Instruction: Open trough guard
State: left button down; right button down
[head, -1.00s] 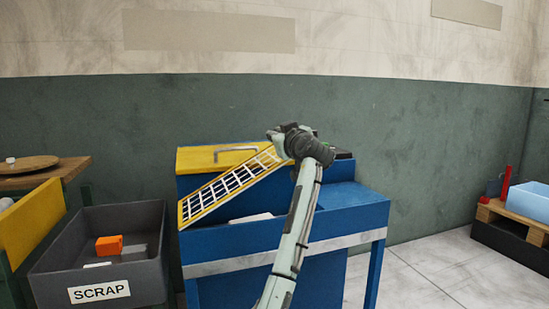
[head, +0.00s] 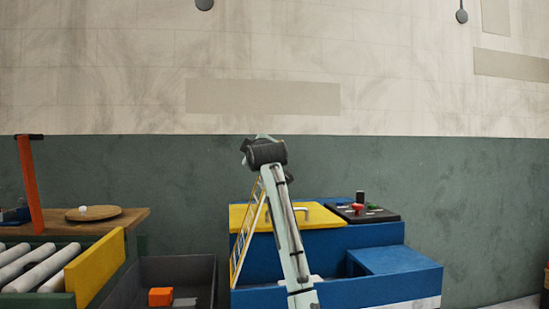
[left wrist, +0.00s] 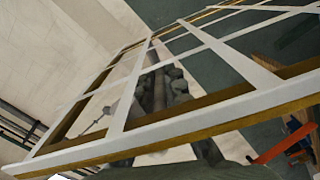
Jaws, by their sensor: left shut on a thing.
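The trough guard (head: 247,236) is a yellow-edged frame with a white grid. It stands steeply tilted, nearly edge-on, at the left side of the blue machine (head: 345,250). In the left wrist view the guard's grid (left wrist: 150,130) fills much of the picture, close up. My left arm rises in front of the machine, and my left gripper (head: 263,143) is at the guard's raised upper end, shut on it. Its fingertips are mostly hidden by the wrist in the head view. The trough below is largely hidden by the arm. My right gripper is not in view.
Behind the guard is a yellow cover (head: 320,214) with a bar handle. A control panel (head: 362,212) with a red button stands to its right. A dark scrap bin (head: 190,268) holding an orange block (head: 160,297) and a roller conveyor (head: 35,270) are at left.

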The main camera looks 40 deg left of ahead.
pick_arm(q)
jog(key=shift+s+a+r+n, duration=0.1)
jog(key=shift+s+a+n, duration=0.3)
jog(key=shift+s+a, duration=0.4)
jog(key=c, duration=1.6)
grip_release()
jog(key=shift+d, duration=0.15)
jog(key=v, duration=1.2)
